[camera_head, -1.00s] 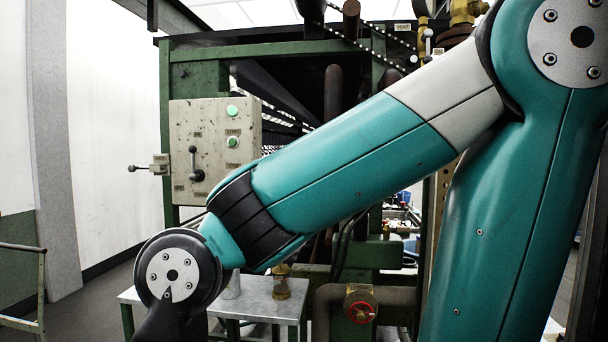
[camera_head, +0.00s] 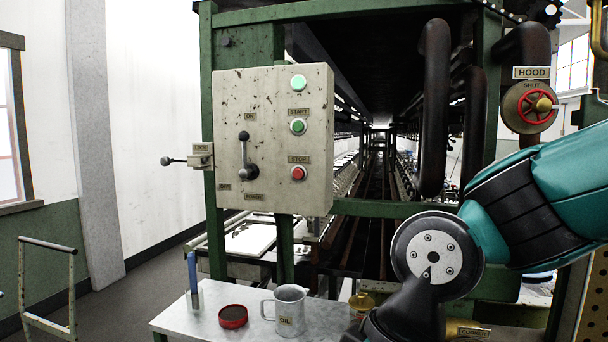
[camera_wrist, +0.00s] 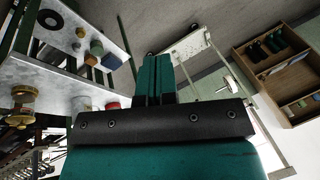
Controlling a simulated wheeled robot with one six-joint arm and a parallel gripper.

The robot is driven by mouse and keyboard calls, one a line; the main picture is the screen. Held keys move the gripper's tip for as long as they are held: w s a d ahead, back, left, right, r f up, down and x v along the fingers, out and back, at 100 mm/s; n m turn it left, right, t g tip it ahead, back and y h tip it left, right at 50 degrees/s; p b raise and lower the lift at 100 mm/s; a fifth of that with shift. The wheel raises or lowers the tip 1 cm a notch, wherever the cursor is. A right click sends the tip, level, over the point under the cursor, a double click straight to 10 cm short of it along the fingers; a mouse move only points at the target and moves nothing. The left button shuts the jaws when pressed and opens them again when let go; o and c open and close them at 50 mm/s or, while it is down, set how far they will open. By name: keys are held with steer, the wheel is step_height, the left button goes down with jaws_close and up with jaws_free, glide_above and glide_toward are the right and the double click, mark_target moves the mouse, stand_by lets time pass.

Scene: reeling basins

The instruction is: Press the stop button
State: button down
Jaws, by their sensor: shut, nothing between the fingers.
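The red stop button (camera_head: 298,173) is on the right side of a worn beige control box (camera_head: 323,195), below a small STOP label (camera_head: 299,159). The green start button (camera_head: 298,126) is above it, with a pale green lamp (camera_head: 298,82) higher up. A black lever (camera_head: 244,152) is on the box's left part. My gripper (camera_wrist: 155,78) shows in the wrist view with its two teal fingers together and empty. It is outside the head view, where my arm fills the lower right, clear of the button. The stop button is not seen in the wrist view.
A lock lever (camera_head: 180,161) sticks out left of the box. A rail stand (camera_head: 71,290) is at far left.

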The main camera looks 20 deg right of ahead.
steer(key=w+a+r+m+t+y+p, duration=0.2)
steer(key=w+a+r+t+y+p, duration=0.15)
steer(key=w, duration=0.45)
steer(key=w+a+r+m+t+y+p, duration=0.1)
steer(key=w+a+r+t+y+p, duration=0.15)
steer(key=w+r, duration=0.35)
steer(key=w+a+r+m+t+y+p, duration=0.2)
steer(key=w+a+r+t+p, duration=0.15)
steer(key=w, duration=0.55)
steer(key=w+d+r+m+t+h+p, duration=0.3)
steer(key=w+d+m+t+h+p, duration=0.2)
steer(key=w+d+m+t+h, duration=0.4)
steer(key=w+d+m+t, duration=0.2)
steer(key=m, duration=0.1)
steer(key=shift+w+d, duration=0.15)
steer(key=shift+w, duration=0.05)
